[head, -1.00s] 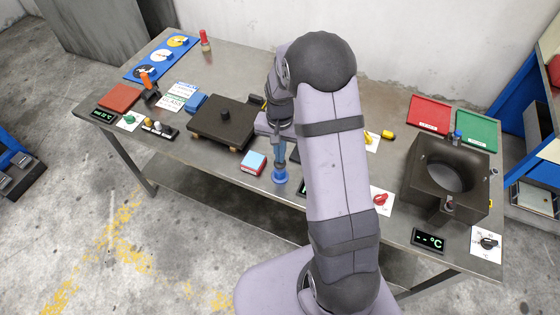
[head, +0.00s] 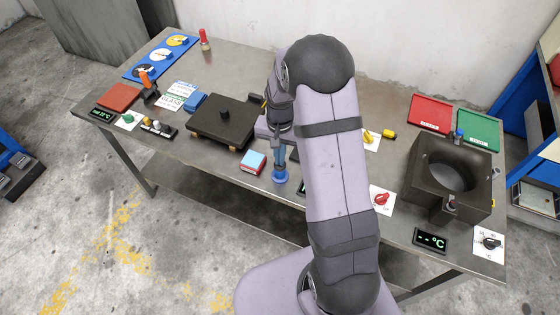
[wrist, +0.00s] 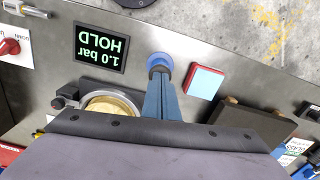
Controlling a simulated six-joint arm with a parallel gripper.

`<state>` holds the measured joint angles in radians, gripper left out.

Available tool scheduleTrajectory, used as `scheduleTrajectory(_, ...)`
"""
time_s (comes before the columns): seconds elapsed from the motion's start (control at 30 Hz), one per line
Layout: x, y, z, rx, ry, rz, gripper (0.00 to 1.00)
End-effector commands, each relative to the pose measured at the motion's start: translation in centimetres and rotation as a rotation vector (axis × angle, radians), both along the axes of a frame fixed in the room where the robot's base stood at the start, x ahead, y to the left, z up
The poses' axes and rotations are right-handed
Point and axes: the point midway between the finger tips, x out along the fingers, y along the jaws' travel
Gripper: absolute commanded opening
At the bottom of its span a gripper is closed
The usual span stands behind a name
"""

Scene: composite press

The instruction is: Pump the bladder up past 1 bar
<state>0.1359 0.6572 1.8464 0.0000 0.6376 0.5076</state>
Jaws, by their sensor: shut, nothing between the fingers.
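A pressure display (wrist: 101,48) in the wrist view reads 1.0 bar HOLD, upside down in the picture. In the head view my arm mostly hides it. A blue round pump-like piece (wrist: 158,60) stands on the bench beside the display, and it also shows in the head view (head: 280,179). My gripper (wrist: 160,73) is shut and empty, pointing down with its fingertips right over this blue piece. They look to be touching it, but the contact itself is hidden. I cannot make out the bladder itself.
A red and light-blue box (head: 253,162) stands close left of the blue piece. A dark plate (head: 222,120) lies further left. A red knob (head: 381,200) and a black box with a round hollow (head: 449,178) are to the right.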

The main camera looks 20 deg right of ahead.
Motion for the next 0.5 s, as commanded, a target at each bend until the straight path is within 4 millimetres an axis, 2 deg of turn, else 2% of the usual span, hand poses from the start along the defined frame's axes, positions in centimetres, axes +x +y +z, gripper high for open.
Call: scheduleTrajectory(0.5,-0.1,0.0,1.5,0.000,0.002,0.000,0.00)
